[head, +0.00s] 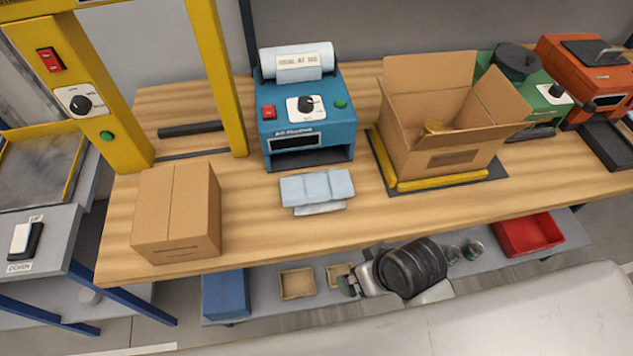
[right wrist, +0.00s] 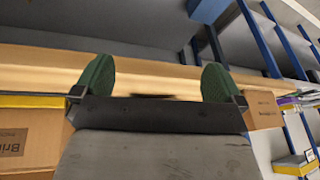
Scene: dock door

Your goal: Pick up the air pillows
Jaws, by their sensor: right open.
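The air pillows (head: 317,188) are pale blue, flat-looking packs lying on the wooden bench, just in front of the blue machine (head: 305,125). They are not recognisable in the right wrist view. My right gripper (head: 346,285) shows small in the head view, in front of the bench's front edge and lower in the picture than the pillows. It is apart from them. In the right wrist view the right gripper (right wrist: 158,80) has its two green fingertips wide apart, with nothing held between them. My left gripper is not in view.
A closed carton (head: 177,213) stands left of the pillows, by a yellow frame (head: 215,75). An open carton (head: 440,155) stands right of them on a dark, yellow-edged plate. Green and orange machines are farther right. A lower shelf holds a red bin (head: 528,235). Bench around the pillows' front is clear.

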